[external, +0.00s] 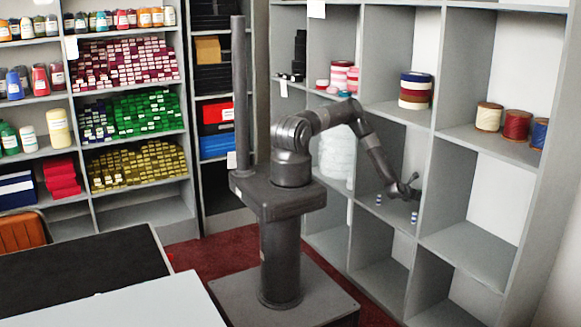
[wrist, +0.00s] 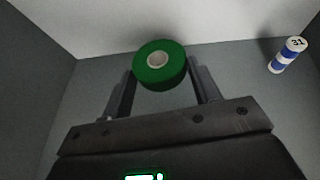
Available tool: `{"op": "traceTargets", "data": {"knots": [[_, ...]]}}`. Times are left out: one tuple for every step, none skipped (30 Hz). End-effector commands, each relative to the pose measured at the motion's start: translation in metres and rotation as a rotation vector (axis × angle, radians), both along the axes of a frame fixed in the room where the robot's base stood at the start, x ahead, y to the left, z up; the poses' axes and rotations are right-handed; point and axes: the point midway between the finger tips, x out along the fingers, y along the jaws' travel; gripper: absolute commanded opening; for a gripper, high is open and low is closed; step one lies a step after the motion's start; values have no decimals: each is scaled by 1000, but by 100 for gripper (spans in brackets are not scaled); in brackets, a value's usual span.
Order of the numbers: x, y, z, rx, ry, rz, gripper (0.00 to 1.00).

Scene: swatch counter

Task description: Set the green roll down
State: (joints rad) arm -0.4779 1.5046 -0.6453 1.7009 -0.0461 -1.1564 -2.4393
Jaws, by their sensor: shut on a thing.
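The green roll (wrist: 160,77), a ring with a pale core, shows in the wrist view between the two fingers of my gripper (wrist: 162,82). The fingers are shut on its sides. In the external view my gripper (external: 405,189) is inside a grey shelf compartment, low near its floor (external: 386,213). The roll cannot be made out in that view. Whether the roll touches the shelf floor I cannot tell.
A blue-and-white striped spool (wrist: 287,55) stands right of the roll, apart from it; two small striped spools (external: 379,200) (external: 414,217) show on the shelf floor. A grey divider (external: 437,185) bounds the compartment on the right. A pale translucent container (external: 336,155) stands to the left.

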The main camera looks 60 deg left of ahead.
Motion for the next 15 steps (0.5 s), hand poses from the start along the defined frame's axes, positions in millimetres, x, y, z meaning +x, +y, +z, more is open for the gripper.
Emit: {"op": "traceTargets", "data": {"knots": [[1, 2, -2, 1, 0, 0, 31], [2, 3, -3, 1, 1, 0, 31], [2, 3, -5, 1, 1, 0, 31], [2, 3, -8, 1, 2, 0, 31], [2, 3, -11, 1, 2, 0, 31], [2, 3, -16, 0, 1, 0, 31], [2, 2, -20, 0, 2, 0, 31], [1, 2, -25, 0, 2, -1, 31], [2, 3, -32, 2, 1, -1, 31], [2, 3, -36, 2, 1, -1, 31], [2, 2, -39, 0, 1, -1, 31], [2, 2, -42, 0, 0, -1, 31], [2, 3, -42, 0, 0, -1, 31], [2, 3, -42, 0, -1, 0, 31], [2, 3, -42, 0, -1, 0, 31]]}}
